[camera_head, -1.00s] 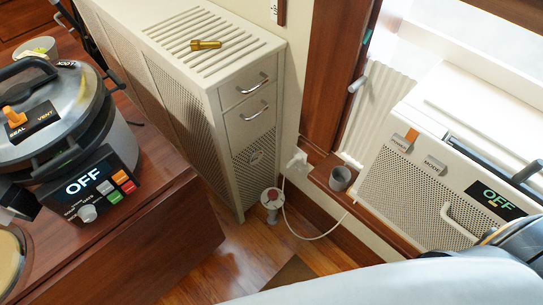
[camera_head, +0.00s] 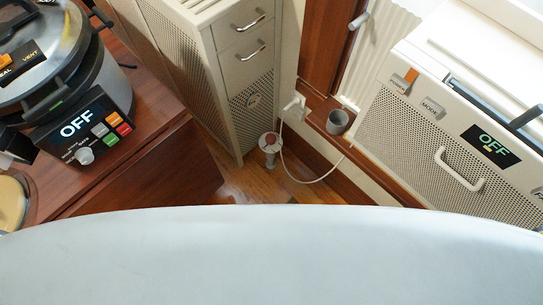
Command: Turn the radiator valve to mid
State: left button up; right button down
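Neither of my grippers can be made out. A large pale rounded surface, which seems to be part of my own body, fills the bottom of the view and hides the floor nearest me.
A pressure cooker (camera_head: 55,65) reading OFF stands on the wooden counter (camera_head: 150,125) at left. A cream appliance (camera_head: 400,140) also reading OFF is at right, beside a grey cup (camera_head: 337,121). A white cord (camera_head: 300,178) hangs near the post. The floor gap is narrow.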

aim_at(270, 139)
jog(key=k+u, duration=0.15)
jog(key=u, duration=0.3)
jog(key=k+j+u, duration=0.1)
jog(key=u, duration=0.35)
jog(key=k+j+u, duration=0.15)
jog(key=u, duration=0.25)
jog(key=k, duration=0.1)
